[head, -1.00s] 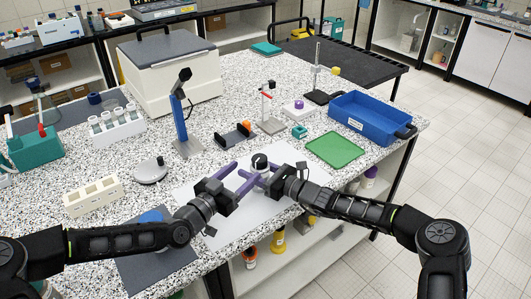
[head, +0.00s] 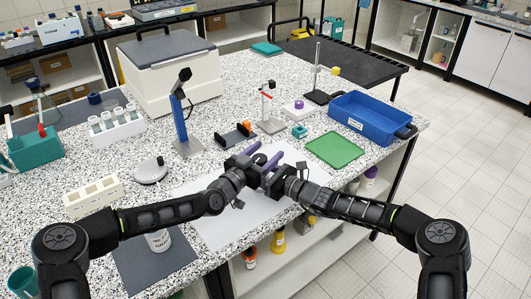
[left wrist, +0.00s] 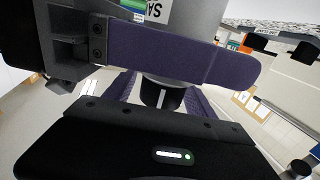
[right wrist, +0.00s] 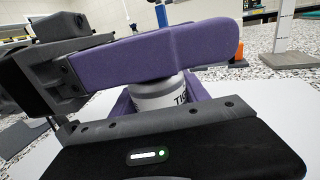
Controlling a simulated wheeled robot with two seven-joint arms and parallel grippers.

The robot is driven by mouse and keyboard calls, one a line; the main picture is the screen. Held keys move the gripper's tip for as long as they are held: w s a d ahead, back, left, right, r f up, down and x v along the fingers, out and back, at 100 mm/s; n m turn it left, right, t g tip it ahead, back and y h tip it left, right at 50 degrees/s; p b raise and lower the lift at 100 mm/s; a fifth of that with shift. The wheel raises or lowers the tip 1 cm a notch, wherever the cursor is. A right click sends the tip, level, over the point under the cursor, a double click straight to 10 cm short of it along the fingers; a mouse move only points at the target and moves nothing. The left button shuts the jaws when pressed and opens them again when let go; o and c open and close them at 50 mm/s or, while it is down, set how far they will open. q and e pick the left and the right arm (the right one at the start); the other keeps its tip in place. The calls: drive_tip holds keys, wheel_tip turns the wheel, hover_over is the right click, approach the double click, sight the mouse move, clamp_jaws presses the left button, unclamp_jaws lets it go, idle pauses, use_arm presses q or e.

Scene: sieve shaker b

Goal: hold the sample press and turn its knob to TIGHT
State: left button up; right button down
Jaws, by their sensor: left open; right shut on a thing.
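My right gripper (head: 268,179) is shut on the press. In the right wrist view a pale, lettered part of the press (right wrist: 160,95) shows below the near purple finger; the lettering is partly hidden.
A white sheet (head: 208,210) lies under the grippers. A green mat (head: 335,149) and a blue tray (head: 366,124) are to the right. A blue stand (head: 180,125), a round grey dish (head: 150,171) and a cream rack (head: 92,196) are behind and left.

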use_arm(q)
drive_tip(key=shift+c, duration=0.2)
drive_tip(key=c, duration=1.3)
drive_tip(key=shift+c, duration=0.2)
drive_tip(key=shift+d, duration=0.1)
drive_tip(key=shift+s+d+r+n+t+y, duration=0.1)
drive_tip(key=shift+n+t+y, duration=0.2)
drive_tip(key=shift+y, duration=0.1)
drive_tip(key=shift+w+a+n+t+y, duration=0.15)
drive_tip(key=shift+a+n+t+y, duration=0.3)
drive_tip(key=shift+n+y, duration=1)
drive_tip(key=shift+w+a+n+t+y, duration=0.2)
drive_tip(key=shift+n+t+y, duration=0.55)
drive_tip(key=shift+y, duration=1.25)
drive_tip(key=shift+w+a+n+t+y, duration=0.1)
drive_tip(key=shift+a+n+t+y, duration=0.25)
drive_tip(key=shift+n+y, duration=1.2)
drive_tip(key=shift+a+y, duration=0.15)
drive_tip(key=shift+y, duration=0.15)
